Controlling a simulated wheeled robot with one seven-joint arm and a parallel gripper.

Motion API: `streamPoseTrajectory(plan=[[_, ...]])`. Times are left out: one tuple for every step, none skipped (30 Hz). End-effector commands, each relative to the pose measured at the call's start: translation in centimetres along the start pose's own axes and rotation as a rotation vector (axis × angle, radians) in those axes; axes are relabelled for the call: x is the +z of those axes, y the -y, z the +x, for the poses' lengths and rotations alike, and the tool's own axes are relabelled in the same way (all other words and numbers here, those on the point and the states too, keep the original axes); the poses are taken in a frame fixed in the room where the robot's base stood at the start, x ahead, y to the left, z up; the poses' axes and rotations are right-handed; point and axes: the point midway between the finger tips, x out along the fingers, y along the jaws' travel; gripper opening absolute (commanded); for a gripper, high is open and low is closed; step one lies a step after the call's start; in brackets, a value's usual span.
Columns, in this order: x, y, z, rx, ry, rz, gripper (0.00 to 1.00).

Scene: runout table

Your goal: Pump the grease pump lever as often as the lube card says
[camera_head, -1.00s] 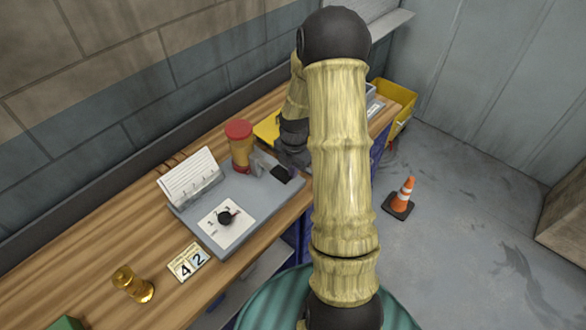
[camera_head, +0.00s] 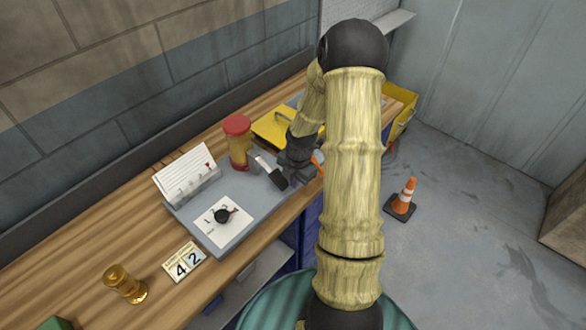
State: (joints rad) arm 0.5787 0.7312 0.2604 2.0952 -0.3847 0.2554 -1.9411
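The grease pump is a yellow cylinder with a red cap (camera_head: 237,143) at the back of a grey base plate (camera_head: 238,240). Its lever appears to be the pale bar with a black grip (camera_head: 277,180), slanting down to the right. My gripper (camera_head: 289,175) is beside the black grip, partly hidden by my arm; I cannot tell whether its fingers are around the grip or apart from it. A white card (camera_head: 184,170) stands at the plate's left; its writing is too small to read. A red spot shows near its right edge.
A black dial (camera_head: 222,215) sits on a white numbered plate. A yellow folder (camera_head: 272,130) is behind. An orange cone (camera_head: 402,198) stands on the floor.

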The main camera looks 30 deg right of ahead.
Motion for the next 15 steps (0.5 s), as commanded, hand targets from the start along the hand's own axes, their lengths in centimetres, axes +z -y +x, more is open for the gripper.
streamPoseTrajectory(plan=[[-0.4,0.6,0.2,-0.014,-0.012,0.002,0.00],[-0.4,0.6,0.0,-0.014,-0.012,0.001,0.00],[-0.4,0.6,-0.4,-0.013,-0.011,0.001,0.00],[-0.4,0.6,-0.7,-0.012,-0.011,0.000,0.00],[-0.4,0.6,-1.1,-0.011,-0.010,-0.002,0.00],[-0.5,0.6,-1.6,-0.009,-0.009,-0.004,0.00],[-0.5,0.6,-2.0,-0.007,-0.007,-0.007,0.00],[-0.5,0.6,-2.5,-0.006,-0.006,-0.008,0.00],[-0.6,0.6,-3.0,-0.004,-0.005,-0.009,0.00],[-0.6,0.6,-3.5,-0.002,-0.004,-0.010,0.00],[-0.6,0.6,-3.9,-0.001,-0.003,-0.010,0.00],[-0.6,0.6,-4.4,0.001,-0.001,-0.011,0.00],[-0.4,0.8,-4.5,0.005,0.001,-0.010,0.00],[-0.3,0.9,-4.9,0.007,0.003,-0.008,0.00],[-0.3,1.2,-5.5,0.007,0.003,-0.008,0.00]])
